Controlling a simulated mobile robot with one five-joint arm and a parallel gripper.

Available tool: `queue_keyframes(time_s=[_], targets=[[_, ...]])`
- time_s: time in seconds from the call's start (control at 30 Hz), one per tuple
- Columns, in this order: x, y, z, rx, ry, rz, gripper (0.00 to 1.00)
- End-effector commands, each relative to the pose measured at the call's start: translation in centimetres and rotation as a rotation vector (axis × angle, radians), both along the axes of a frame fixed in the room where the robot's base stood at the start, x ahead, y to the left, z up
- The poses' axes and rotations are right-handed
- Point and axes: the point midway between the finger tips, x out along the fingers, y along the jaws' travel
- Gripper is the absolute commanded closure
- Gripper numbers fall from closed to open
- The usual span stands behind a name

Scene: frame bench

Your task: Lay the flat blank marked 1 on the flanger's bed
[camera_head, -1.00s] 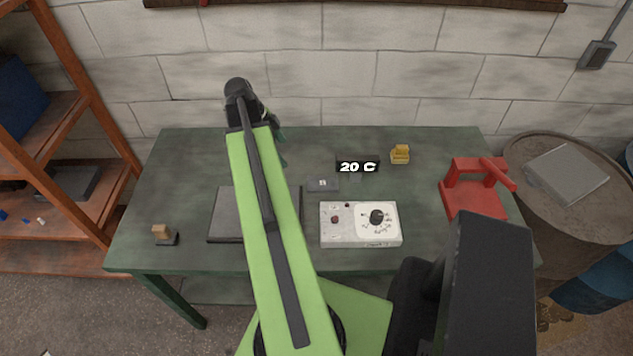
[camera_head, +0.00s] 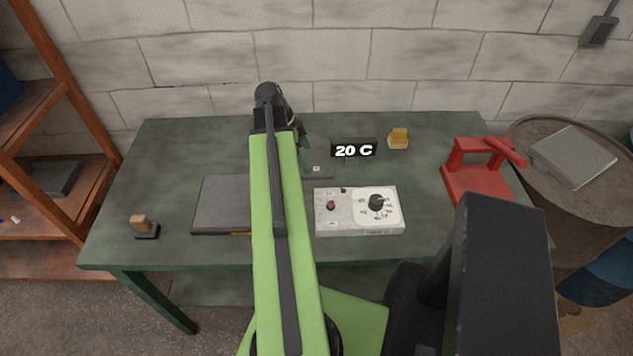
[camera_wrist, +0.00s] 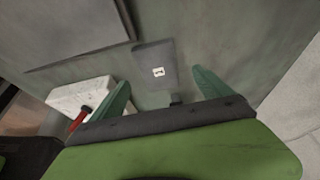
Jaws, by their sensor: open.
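The flat blank (camera_head: 318,172) is a small dark grey plate with a white label, lying on the green bench behind the white control box. In the wrist view the blank (camera_wrist: 153,70) lies ahead of and between my fingers, its mark too small to read surely. My gripper (camera_wrist: 161,78) is open and empty, with its green fingers apart. In the head view my gripper (camera_head: 302,142) is partly hidden by my arm, near the blank's left end. The red flanger (camera_head: 478,183) stands at the bench's right end, its flat bed in front and its lever at the top.
The white control box (camera_head: 358,222) with a dial stands in front of the blank. A 20 C display (camera_head: 353,149) and a yellow object (camera_head: 398,138) are behind it. A dark slab (camera_head: 222,208) lies left; a wooden-handled stamp (camera_head: 144,226) stands farther left. A drum (camera_head: 540,140) is right.

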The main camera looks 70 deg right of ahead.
Motion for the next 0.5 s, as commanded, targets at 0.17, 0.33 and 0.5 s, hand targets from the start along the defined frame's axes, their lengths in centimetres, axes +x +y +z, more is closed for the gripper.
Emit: queue_keyframes(time_s=[0.17,0.33,0.5], targets=[[-0.2,-0.1,-0.5,0.0,0.0,0.0,0.11],[-1.2,-0.1,-2.4,0.0,0.0,-0.002,0.11],[-2.4,-0.5,-5.1,0.0,0.0,-0.001,0.11]])
